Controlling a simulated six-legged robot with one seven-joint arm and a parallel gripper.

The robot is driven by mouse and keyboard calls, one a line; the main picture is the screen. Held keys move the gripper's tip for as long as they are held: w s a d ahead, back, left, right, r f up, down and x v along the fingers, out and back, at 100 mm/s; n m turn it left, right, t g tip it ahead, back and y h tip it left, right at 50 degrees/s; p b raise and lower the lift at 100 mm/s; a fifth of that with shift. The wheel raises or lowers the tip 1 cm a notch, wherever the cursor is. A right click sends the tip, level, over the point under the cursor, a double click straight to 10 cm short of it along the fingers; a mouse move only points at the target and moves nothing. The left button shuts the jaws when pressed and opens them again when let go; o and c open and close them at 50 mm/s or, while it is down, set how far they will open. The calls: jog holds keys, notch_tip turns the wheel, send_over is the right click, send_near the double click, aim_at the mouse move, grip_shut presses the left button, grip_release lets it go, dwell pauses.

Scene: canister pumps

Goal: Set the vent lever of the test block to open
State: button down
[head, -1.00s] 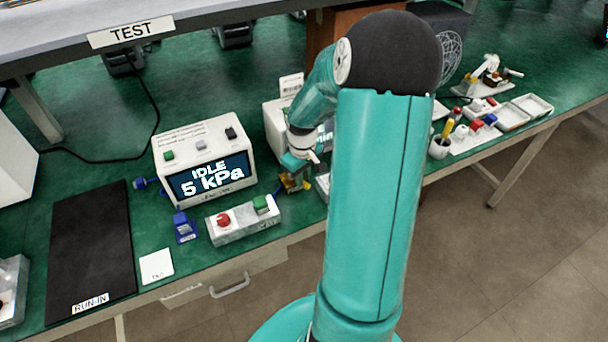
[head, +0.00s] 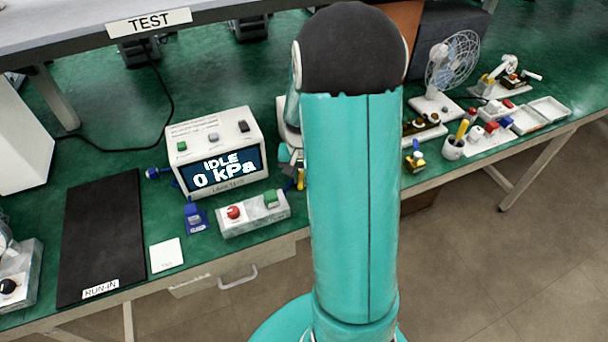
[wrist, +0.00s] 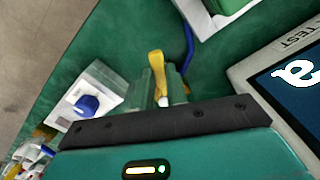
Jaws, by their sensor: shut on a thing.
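In the wrist view the yellow vent lever (wrist: 157,66) stands up from between my fingers. My gripper (wrist: 166,90) is shut on it. The test block under the lever is mostly hidden by my fingers and palm. A blue hose (wrist: 188,45) runs past beside it. In the head view my arm covers most of this spot, and only a sliver of the yellow lever (head: 301,179) shows at the arm's left edge. The test unit (head: 217,152) stands just left of it, and its screen reads IDLE, 0 kPa. I cannot read the lever's marked position.
A grey box with red and green buttons (head: 253,213) lies in front of the test unit. A white box with a blue knob (wrist: 92,98) is close to my gripper in the wrist view. A fan (head: 452,65) and a pen cup (head: 453,147) stand to the right.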

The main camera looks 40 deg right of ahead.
aim_at(300, 180)
jog(key=shift+w+a+m, duration=0.1)
jog(key=shift+w+m, duration=0.05)
jog(key=shift+m, duration=0.25)
jog(key=c, duration=1.4)
grip_release()
jog(key=shift+r, duration=0.1)
notch_tip(300, 180, up, 14)
jog(key=s+a+r+n+t, duration=0.2)
jog(key=s+a+r+n, duration=0.2)
jog(key=a, duration=0.7)
jog(key=s+a+r+n+t, duration=0.3)
jog(key=s+a+r+n, duration=0.2)
jog(key=s+a, duration=0.4)
jog(key=shift+s+a+r+t, duration=0.15)
jog(key=shift+a+r+t, duration=0.15)
jog(key=shift+a+r, duration=0.6)
